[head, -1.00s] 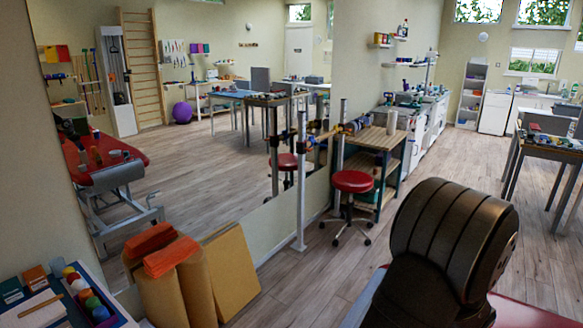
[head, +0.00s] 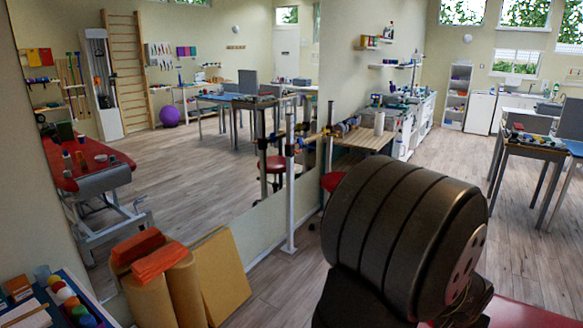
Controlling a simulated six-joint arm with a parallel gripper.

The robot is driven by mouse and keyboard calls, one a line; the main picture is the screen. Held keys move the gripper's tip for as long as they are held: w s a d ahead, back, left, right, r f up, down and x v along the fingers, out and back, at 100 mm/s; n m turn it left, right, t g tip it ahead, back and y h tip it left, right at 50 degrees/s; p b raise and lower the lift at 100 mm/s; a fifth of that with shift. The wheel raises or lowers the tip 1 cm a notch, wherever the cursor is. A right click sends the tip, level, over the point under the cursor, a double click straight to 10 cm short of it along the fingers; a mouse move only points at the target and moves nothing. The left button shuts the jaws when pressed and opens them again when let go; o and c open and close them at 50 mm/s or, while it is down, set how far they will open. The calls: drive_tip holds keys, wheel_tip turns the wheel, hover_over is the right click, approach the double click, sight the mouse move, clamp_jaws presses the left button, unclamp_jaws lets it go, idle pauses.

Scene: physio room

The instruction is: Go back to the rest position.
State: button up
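The large dark ribbed cylinder (head: 400,225) at the lower right looks like a link of my own arm, close to the camera. My gripper's fingers do not show in this view, so I cannot see whether they are open or shut. The link hides part of the floor and most of a red stool (head: 331,181) behind it. A strip of red padded surface (head: 525,314) shows below the link at the bottom right.
A large mirror covers the left wall. A wooden-topped bench (head: 365,139) stands mid-room. Floor (head: 440,150) is clear toward the back right.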

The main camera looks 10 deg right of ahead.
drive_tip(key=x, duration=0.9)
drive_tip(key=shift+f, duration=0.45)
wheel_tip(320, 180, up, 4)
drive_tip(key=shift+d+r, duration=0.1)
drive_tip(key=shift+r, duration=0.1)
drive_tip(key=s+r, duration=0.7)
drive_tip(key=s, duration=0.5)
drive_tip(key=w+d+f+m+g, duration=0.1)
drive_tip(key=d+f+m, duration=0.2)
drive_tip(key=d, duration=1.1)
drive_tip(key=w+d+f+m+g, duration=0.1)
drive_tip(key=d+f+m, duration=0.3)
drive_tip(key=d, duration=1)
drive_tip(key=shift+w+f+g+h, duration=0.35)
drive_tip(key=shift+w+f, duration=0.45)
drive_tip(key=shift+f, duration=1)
